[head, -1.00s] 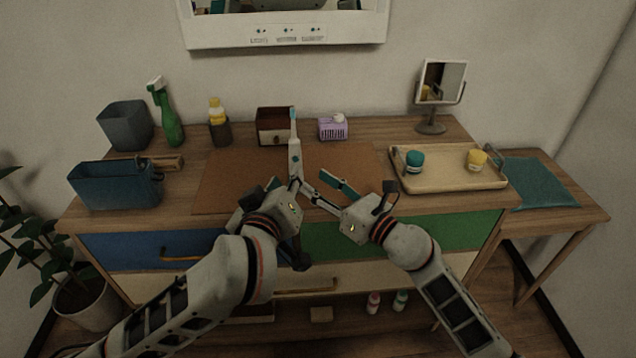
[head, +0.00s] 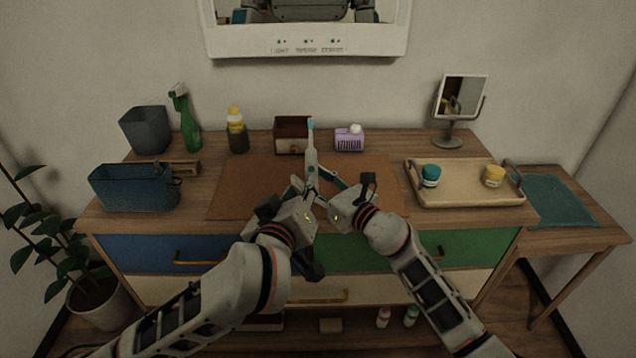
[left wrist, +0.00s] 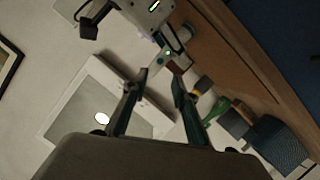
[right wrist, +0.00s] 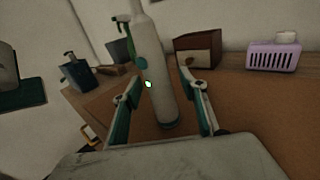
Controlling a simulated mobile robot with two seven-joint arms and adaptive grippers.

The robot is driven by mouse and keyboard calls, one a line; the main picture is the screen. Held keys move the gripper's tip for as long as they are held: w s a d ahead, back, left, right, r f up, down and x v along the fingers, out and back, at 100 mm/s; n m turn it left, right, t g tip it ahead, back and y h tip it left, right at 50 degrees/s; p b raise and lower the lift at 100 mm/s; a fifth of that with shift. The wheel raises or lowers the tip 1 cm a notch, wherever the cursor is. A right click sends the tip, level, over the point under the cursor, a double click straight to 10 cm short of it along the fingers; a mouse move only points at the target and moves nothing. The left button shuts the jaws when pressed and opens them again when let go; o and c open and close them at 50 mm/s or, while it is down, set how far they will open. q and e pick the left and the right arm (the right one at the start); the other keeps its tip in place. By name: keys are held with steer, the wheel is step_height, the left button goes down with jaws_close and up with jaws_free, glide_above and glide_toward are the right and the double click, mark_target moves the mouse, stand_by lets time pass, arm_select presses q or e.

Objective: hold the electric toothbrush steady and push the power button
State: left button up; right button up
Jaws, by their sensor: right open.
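The white electric toothbrush (head: 311,155) stands upright above the front of the brown mat, with its light blue head on top. In the right wrist view the toothbrush (right wrist: 160,80) shows a teal button and a small green light on its side. My right gripper (head: 326,180) is open; its fingers (right wrist: 163,95) show on either side of the lower handle, with gaps. My left gripper (head: 300,188) is close by on the left. In the left wrist view its fingertips (left wrist: 161,74) are apart, with the toothbrush (left wrist: 164,57) just beyond them. I cannot tell whether its base touches the mat.
The brown mat (head: 240,190) is mostly clear. Behind are a small brown box (head: 291,135) and a purple basket (head: 349,140). A blue bin (head: 135,187) and green spray bottle (head: 190,125) stand left. A wooden tray (head: 460,197) with two jars lies right.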

jaws_close()
arm_select(q)
jaws_close()
stand_by(1.0)
